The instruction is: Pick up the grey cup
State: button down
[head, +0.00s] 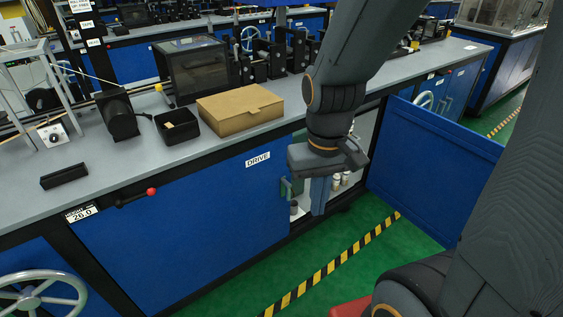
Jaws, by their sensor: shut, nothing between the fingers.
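My arm reaches down in front of the blue workbench, and my gripper (319,205) hangs before an open cabinet under the worktop. Its fingers are together and hold nothing. I cannot pick out a grey cup for certain. Small pale cylinders (336,182) stand inside the cabinet just right of the gripper. A small whitish and dark item (294,207) shows just left of the fingers. My gripper and wrist hide part of the cabinet's inside.
The cabinet's open blue door (432,165) stands out to the right. A cardboard box (240,110) and a black tray (176,126) lie on the worktop above. A red-knobbed lever (151,191) juts from the bench front. Green floor with a striped line (330,268) lies in front.

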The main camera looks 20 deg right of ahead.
aim_at(294, 203)
jog(key=k, duration=0.5)
jog(key=z, duration=1.7)
jog(key=i, duration=0.85)
jog(key=u, duration=1.9)
